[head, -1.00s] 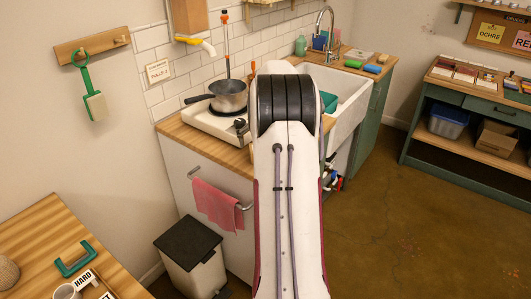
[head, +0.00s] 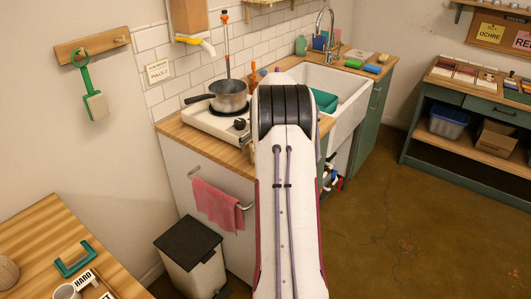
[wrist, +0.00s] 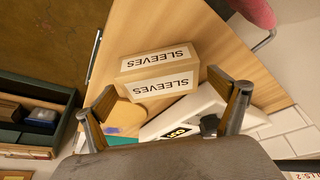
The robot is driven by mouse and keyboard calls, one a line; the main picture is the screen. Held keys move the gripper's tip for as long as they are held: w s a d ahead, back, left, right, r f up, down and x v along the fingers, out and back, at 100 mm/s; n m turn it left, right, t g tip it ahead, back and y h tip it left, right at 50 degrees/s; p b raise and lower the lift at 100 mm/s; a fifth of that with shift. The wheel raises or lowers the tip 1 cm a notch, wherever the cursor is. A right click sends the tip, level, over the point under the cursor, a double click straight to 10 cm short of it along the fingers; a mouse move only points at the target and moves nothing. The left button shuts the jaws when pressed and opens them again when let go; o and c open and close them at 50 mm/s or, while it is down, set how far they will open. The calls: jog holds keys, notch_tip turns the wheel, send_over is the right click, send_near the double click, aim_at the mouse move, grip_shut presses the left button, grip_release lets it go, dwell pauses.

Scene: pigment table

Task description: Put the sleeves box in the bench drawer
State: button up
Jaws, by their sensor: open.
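The sleeves box (wrist: 158,70) is a tan carton with white labels reading SLEEVES, upside down in the wrist view. It rests on the wooden counter top. My gripper (wrist: 168,100) is open, its two fingers apart and empty, with the box beyond and between the fingertips. I see no contact with the box. In the head view the box does not show, and my arm covers part of the counter. The green bench at the right has a drawer front (head: 496,111) with a dark handle; it looks shut.
The white hob (head: 205,119) carries a grey pan (head: 229,96), close to the box's side of the counter. A pink towel (head: 217,205) hangs from the counter front. A white sink (head: 345,95) is to the right. Open floor (head: 420,235) lies between counter and bench.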

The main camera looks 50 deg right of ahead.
jog(key=shift+w+d+f, duration=0.15)
jog(key=shift+f, duration=0.25)
jog(key=shift+c, duration=0.4)
jog(key=c, duration=1.3)
jog(key=shift+r, duration=5.05)
